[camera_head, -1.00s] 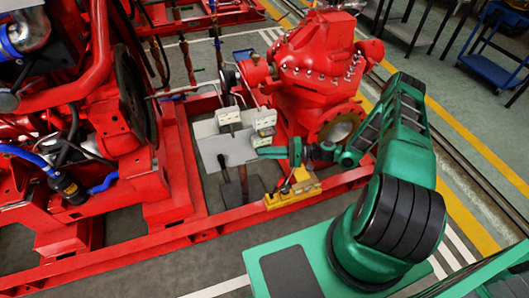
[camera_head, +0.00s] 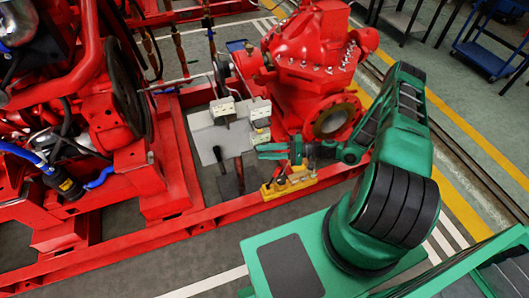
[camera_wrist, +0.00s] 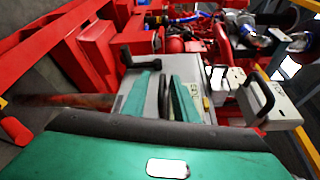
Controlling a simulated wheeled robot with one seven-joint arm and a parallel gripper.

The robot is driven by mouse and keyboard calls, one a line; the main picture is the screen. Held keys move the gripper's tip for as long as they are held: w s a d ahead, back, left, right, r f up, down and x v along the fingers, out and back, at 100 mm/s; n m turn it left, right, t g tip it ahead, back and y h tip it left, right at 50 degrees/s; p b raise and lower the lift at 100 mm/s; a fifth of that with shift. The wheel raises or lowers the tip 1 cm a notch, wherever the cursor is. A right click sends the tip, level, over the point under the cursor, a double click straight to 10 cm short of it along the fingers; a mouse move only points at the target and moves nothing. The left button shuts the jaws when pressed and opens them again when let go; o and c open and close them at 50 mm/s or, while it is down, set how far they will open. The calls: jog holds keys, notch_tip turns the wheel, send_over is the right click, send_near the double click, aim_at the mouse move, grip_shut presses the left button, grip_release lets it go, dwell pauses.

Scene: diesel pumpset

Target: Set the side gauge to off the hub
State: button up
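Two small white box-shaped gauges stand side by side above a grey plate, a left one (camera_head: 222,107) and a right one (camera_head: 259,109). I cannot tell which is the side gauge. The hub is not clearly visible; the flywheel-like disc (camera_head: 126,88) is at the left.
The red pump (camera_head: 312,55) stands behind my gripper. A yellow tray with tools (camera_head: 288,185) is on the red base rail (camera_head: 180,240) just below it. Red engine parts fill the left.

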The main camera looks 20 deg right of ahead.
jog(key=f+v, duration=0.1)
jog(key=v, duration=0.9)
jog(key=shift+d+r, duration=0.25)
jog(key=shift+r, duration=0.25)
jog(key=shift+s, duration=0.1)
jog(key=s+d+r+n+g+h, duration=0.1)
jog(key=s+d+r+g+h, duration=0.2)
jog(key=r, duration=0.6)
jog(key=s+d+r+n+g+h, duration=0.1)
jog(key=s+d+r+g+h, duration=0.15)
jog(key=r+h, duration=0.4)
jog(key=s+d+r+n+g+h, duration=0.1)
jog(key=s+d+r+g+h, duration=0.15)
jog(key=r, duration=0.75)
jog(key=s+a+r+m+t+h, duration=0.1)
jog(key=s+r+m+h, duration=0.1)
jog(key=s+r, duration=1.3)
jog(key=s+h, duration=0.1)
jog(key=s, duration=0.2)
jog(key=shift+a+m+t+h, duration=0.3)
jog(key=shift+a, duration=0.05)
jog(key=shift+s, duration=0.15)
